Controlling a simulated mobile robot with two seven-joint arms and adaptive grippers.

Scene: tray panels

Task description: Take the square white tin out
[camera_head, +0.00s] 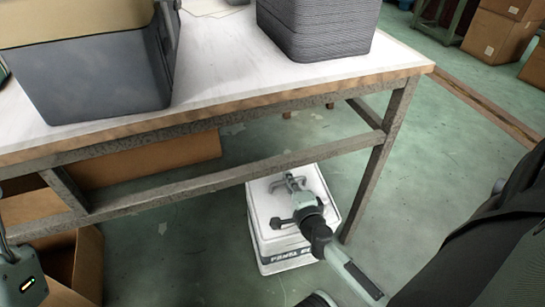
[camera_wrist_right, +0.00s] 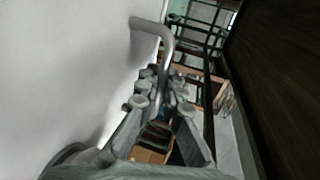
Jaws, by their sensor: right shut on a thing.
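The square white tin (camera_head: 262,236) stands on the floor under the workbench, with dark lettering on its near side. My right gripper (camera_head: 292,187) is at the tin's top, partly hiding it. In the right wrist view, the white tin surface (camera_wrist_right: 75,65) fills the left side and a bent grey metal handle (camera_wrist_right: 158,24) stands out from it. The fingers of my right gripper (camera_wrist_right: 160,95) are shut on this handle. My left gripper is out of view; only a piece of what looks like my left arm shows at the lower left edge.
The workbench (camera_head: 240,82) stands above, its legs and lower rail close to the tin. A grey bin (camera_head: 95,80) and stacked dark trays (camera_head: 315,30) are on it. An open cardboard box (camera_head: 75,258) lies at the lower left.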

